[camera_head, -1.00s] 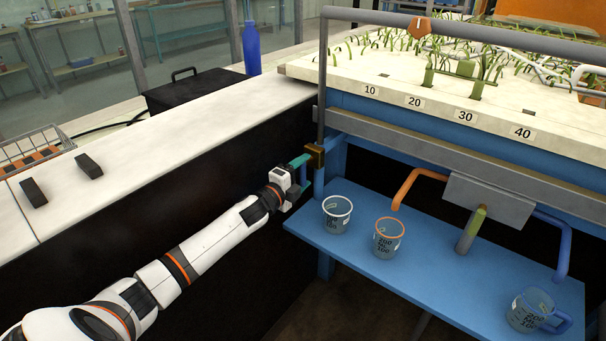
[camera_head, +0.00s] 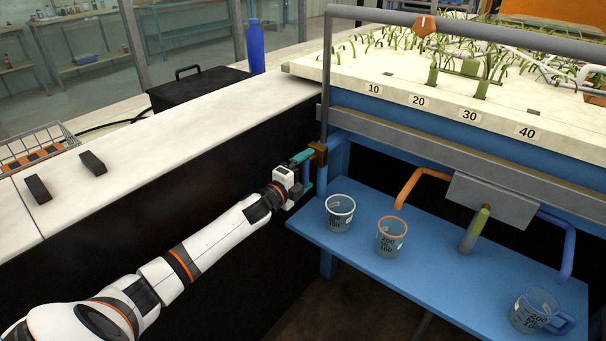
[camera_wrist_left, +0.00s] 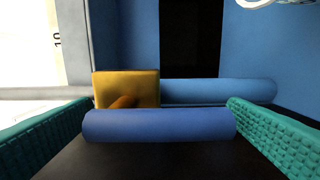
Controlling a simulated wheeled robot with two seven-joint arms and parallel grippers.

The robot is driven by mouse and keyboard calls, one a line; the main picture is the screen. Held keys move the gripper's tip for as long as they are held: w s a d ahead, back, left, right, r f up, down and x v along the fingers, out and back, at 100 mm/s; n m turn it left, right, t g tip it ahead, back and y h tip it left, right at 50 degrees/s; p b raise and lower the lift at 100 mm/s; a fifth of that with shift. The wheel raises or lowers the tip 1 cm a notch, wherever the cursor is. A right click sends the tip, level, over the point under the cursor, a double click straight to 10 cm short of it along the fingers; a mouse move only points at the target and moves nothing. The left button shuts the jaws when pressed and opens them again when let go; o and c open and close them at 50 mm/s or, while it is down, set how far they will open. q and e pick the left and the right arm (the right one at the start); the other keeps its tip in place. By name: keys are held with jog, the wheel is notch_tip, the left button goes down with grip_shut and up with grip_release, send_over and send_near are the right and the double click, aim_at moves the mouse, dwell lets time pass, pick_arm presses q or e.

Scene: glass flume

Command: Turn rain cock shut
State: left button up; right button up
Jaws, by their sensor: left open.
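The rain cock is a brass block (camera_head: 318,154) at the lower end of the grey vertical pipe, by the flume's near left corner. In the left wrist view its brass body (camera_wrist_left: 128,85) shows with a short stem, and a blue handle bar (camera_wrist_left: 158,125) lies crosswise in front. My left gripper (camera_head: 304,172) is at the cock, and its teal fingers are apart. In the left wrist view the bar lies between the open fingers, with a small gap at the right; contact at the left is unclear. My right gripper is not in view.
A blue shelf (camera_head: 350,247) below holds a clear cup (camera_head: 340,222), an orange-rimmed cup (camera_head: 389,246) and a blue-handled jug (camera_head: 530,309). Orange (camera_head: 418,178) and blue (camera_head: 568,240) pipes hang above it. The white counter (camera_head: 150,150) runs along the left.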

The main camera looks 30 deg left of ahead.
pick_arm(q)
jog(key=shift+s, duration=0.5)
jog(key=s, duration=1.1)
jog(key=shift+a+p, duration=0.4)
jog(key=shift+a, duration=0.05)
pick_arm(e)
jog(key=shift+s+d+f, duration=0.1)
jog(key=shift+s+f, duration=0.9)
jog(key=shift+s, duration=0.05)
